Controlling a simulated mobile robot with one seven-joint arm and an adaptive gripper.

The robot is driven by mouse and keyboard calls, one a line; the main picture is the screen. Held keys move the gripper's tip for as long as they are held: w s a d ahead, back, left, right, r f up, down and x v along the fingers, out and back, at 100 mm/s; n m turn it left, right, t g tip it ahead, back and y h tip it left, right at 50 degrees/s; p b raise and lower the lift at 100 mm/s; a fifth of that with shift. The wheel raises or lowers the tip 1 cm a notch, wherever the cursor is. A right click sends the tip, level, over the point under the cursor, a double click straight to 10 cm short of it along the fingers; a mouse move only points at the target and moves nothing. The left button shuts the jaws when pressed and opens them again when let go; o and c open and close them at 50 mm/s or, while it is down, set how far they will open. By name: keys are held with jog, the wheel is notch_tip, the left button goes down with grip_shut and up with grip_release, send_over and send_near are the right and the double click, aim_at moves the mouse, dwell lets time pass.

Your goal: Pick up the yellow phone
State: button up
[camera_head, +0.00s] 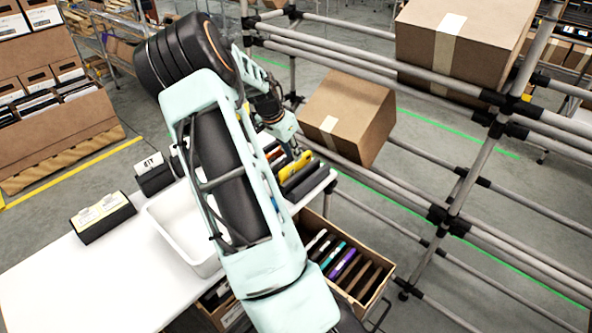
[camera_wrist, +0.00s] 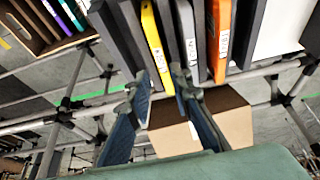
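The yellow phone (camera_head: 296,166) stands on edge in a row of phones near the far right end of the white table, just below my gripper (camera_head: 294,149) in the head view. In the wrist view the yellow phone (camera_wrist: 153,38) is a thin upright slab with a white label. Its near end lies between the two blue fingertips of my gripper (camera_wrist: 161,78). The fingers are apart, with visible gaps beside the phone. The right fingertip overlaps a dark grey phone (camera_wrist: 168,35) beside it. Contact with any phone cannot be told.
An orange phone (camera_wrist: 220,40) and a grey one (camera_wrist: 189,30) stand close on the right; black slabs (camera_wrist: 118,35) stand on the left. A white bin (camera_head: 160,212) is on the table (camera_head: 80,285). A tilted carton (camera_head: 350,112) rests on the pipe rack behind.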

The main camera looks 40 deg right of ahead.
aim_at(296, 169)
jog(key=x, duration=0.5)
jog(key=shift+w+f, duration=0.1)
jog(key=shift+c, duration=0.5)
grip_shut()
